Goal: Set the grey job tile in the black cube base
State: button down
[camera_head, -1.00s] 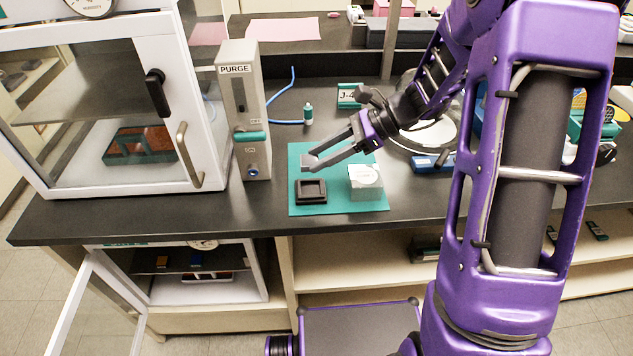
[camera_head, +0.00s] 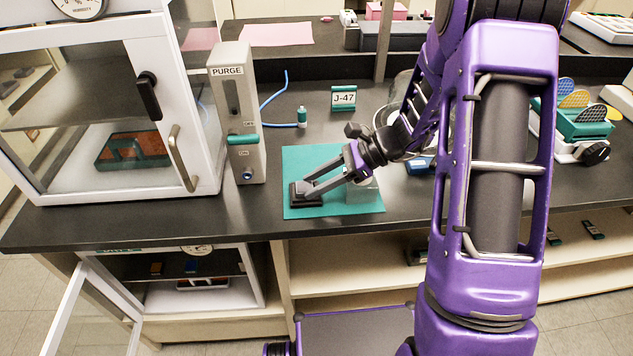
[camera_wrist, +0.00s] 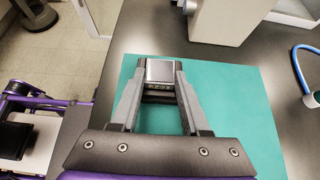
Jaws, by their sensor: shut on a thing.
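The black cube base (camera_head: 307,202) lies near the left edge of the teal mat. My gripper (camera_head: 306,189) reaches down over it from the right, shut on the grey job tile. In the wrist view the grey tile (camera_wrist: 160,70) sits between the fingertips of my gripper (camera_wrist: 161,78), with dark edges of the base showing around it. The tile looks level with the base and over its middle. I cannot tell whether it rests in the recess or hangs just above. The fingers hide part of the base.
The teal mat (camera_head: 335,209) has a clear boxy cover (camera_head: 364,196) on its right, partly behind my gripper. The PURGE unit (camera_head: 238,110) and white glass-door cabinet (camera_head: 190,130) stand left.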

jog(key=shift+s+d+f, duration=0.15)
jog(key=shift+s+f, duration=0.1)
jog(key=shift+f, duration=0.55)
jog(key=shift+c, duration=1.9)
grip_release()
jog(key=shift+s, duration=0.1)
jog(key=shift+r, duration=0.5)
jog(key=v, duration=0.8)
jog(key=p+v, duration=0.1)
jog(key=v, duration=0.3)
jog(key=shift+w+r, duration=0.35)
